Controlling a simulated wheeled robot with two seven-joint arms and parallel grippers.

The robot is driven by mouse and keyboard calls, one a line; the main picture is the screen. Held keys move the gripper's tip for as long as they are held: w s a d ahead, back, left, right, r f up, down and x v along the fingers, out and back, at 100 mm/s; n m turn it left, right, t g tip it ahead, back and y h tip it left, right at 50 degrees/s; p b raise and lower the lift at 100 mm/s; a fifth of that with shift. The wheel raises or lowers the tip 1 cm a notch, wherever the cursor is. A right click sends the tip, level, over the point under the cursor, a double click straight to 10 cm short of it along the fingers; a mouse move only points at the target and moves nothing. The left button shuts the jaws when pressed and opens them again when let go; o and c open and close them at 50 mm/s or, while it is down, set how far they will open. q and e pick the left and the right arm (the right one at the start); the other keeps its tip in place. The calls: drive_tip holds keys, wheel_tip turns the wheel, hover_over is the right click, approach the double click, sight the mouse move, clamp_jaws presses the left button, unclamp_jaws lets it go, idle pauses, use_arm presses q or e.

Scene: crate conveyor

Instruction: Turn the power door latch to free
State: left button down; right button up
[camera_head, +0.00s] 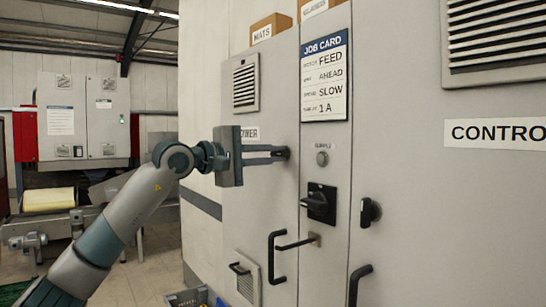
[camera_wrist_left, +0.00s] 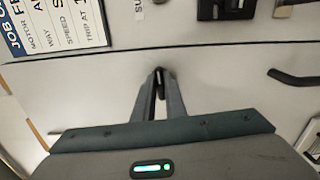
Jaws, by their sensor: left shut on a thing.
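The power door (camera_head: 275,95) is the narrow grey door left of the job card, its label partly hidden by my gripper. My left gripper (camera_head: 282,153) reaches in from the left, fingers pointing at the door's right edge. It is shut on the small dark power door latch (camera_head: 288,153), mostly hidden between the fingertips. In the left wrist view the latch (camera_wrist_left: 160,71) shows as a dark piece between the tips of the gripper (camera_wrist_left: 160,84). How far it is turned cannot be told. My right gripper is out of view.
Right of the door are a black rotary switch (camera_head: 319,203) and the control door's black latch (camera_head: 369,212). A black handle (camera_head: 271,258) sticks out below my gripper. A job card (camera_head: 324,75) hangs above. Boxes (camera_head: 271,28) stand on top.

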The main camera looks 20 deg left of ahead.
use_arm(q)
drive_tip(key=shift+m, duration=0.4)
drive_tip(key=c, duration=1.8)
unclamp_jaws()
drive_tip(key=shift+s+a, duration=0.1)
drive_tip(key=shift+s, duration=0.05)
